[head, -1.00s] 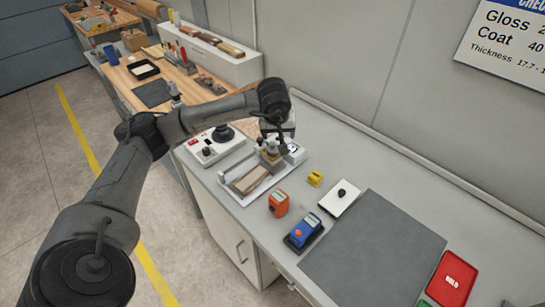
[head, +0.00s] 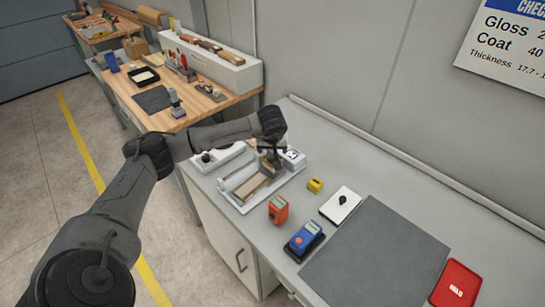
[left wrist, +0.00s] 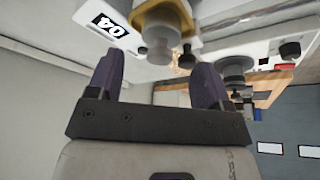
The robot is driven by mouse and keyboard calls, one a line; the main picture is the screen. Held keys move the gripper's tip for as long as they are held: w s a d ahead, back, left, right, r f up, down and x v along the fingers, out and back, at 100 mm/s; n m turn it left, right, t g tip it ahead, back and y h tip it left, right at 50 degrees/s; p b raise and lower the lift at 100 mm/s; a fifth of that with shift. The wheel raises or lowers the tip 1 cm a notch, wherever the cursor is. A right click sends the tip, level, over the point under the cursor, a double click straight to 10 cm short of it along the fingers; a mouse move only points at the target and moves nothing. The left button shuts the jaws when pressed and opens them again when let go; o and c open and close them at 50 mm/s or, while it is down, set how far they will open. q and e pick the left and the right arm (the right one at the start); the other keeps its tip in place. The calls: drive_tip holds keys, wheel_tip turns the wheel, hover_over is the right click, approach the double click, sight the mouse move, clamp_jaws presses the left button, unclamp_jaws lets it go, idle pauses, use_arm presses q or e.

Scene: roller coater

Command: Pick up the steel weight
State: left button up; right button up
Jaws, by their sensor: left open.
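The steel weight (left wrist: 160,38) appears in the left wrist view as a grey stepped cylinder with a yellowish collar around it. It lies just beyond and between the two purple fingertips of my left gripper (left wrist: 157,72), which is open with nothing between its fingers that I can see. My right gripper is not in view.
A white box marked 04 (head: 292,157) stands close beside the weight. A grey mat (head: 375,255) lies bare to the right.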

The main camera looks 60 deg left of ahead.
sight(272, 151)
use_arm(q)
drive_tip(key=shift+x, duration=1.75)
drive_tip(key=c, duration=1.1)
drive_tip(key=shift+c, duration=0.3)
drive_tip(key=shift+r, duration=0.15)
